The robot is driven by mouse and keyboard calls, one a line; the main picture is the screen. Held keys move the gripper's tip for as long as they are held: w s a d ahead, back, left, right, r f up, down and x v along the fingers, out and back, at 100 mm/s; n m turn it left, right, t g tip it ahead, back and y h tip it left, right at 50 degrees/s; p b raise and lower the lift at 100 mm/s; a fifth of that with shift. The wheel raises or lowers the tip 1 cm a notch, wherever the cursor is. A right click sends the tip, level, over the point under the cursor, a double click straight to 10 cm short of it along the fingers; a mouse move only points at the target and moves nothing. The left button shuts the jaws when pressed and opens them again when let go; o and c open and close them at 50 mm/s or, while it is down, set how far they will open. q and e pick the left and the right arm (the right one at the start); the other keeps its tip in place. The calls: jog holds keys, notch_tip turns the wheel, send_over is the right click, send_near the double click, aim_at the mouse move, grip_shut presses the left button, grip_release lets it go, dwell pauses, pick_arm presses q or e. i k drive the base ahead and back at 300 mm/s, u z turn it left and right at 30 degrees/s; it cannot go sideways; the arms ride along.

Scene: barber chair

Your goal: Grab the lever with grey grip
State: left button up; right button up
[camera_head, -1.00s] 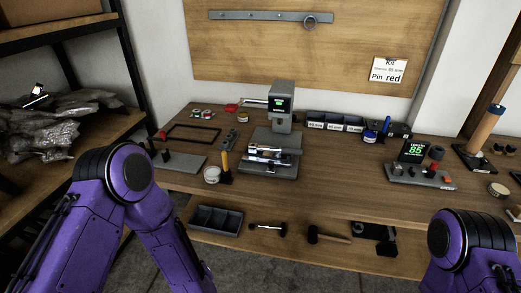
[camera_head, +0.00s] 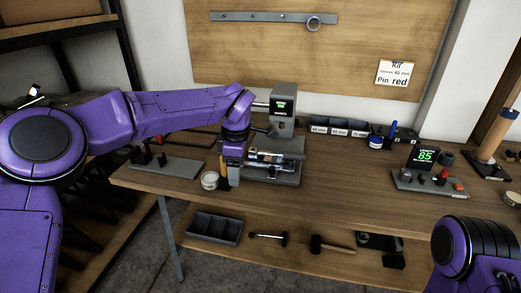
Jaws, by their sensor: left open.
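The grey press (camera_head: 283,108) with a small lit display stands at the back middle of the workbench. A pale grey lever (camera_head: 260,105) sticks out to the left from its upper part. My left wrist hides the lever's far end. My right gripper is out of view; only my right arm shows at bottom right.
A length gauge (camera_head: 423,158) stands farther right. The bench front (camera_head: 340,195) is clear.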

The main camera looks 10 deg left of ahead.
aim_at(253, 152)
jog(key=i, duration=0.85)
